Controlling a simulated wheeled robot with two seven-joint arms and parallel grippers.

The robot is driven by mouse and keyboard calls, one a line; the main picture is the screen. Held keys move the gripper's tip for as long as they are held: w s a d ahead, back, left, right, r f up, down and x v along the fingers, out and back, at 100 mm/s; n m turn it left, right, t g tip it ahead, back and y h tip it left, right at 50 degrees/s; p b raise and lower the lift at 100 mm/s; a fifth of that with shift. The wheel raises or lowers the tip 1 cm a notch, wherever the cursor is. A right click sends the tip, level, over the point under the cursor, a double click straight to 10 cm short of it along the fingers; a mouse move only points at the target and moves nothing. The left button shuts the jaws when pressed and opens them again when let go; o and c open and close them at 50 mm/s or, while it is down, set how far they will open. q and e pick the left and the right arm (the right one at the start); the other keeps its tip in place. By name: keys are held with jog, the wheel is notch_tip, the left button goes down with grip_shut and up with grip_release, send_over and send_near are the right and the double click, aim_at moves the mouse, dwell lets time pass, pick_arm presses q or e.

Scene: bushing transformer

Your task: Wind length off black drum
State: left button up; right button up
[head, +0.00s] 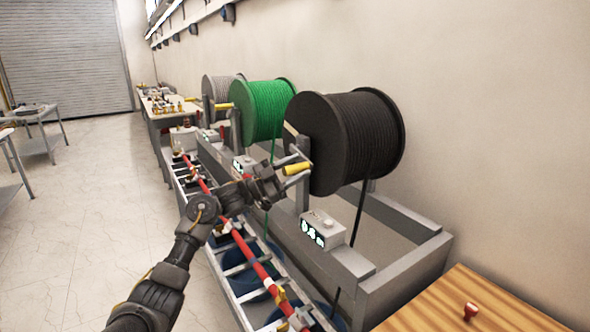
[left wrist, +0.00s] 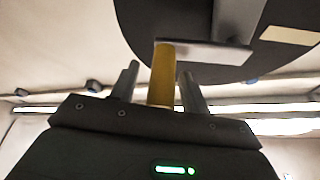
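The black drum (head: 350,140), wound with black cable, sits on a grey stand. Its crank has a yellow handle (head: 297,169) on the near side. A black cable hangs from the drum past a counter box (head: 322,229) with a small lit display that is hard to read. My left gripper (head: 292,174) is at the yellow handle. In the left wrist view the handle (left wrist: 163,76) stands between the two fingers (left wrist: 161,88), with a gap visible on its left side; the fingers look open around it. My right gripper is in no view.
A green drum (head: 264,108) and a grey drum (head: 221,90) stand farther along the row. A ladder-like tray (head: 231,270) with a red rod (head: 236,238) runs in front of the stand. A wooden table (head: 470,305) is at the lower right.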

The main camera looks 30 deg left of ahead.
pick_arm(q)
jog(key=shift+s+a+f, duration=0.2)
jog(key=shift+s+a, duration=0.1)
jog(key=b+v, duration=0.4)
jog(key=v, duration=0.4)
jog(key=shift+s+a+f, duration=0.2)
jog(key=shift+s+a, duration=0.05)
jog(key=shift+a, duration=0.05)
jog(key=shift+s+a, duration=0.3)
jog(key=shift+s, duration=0.15)
jog(key=shift+f, duration=0.15)
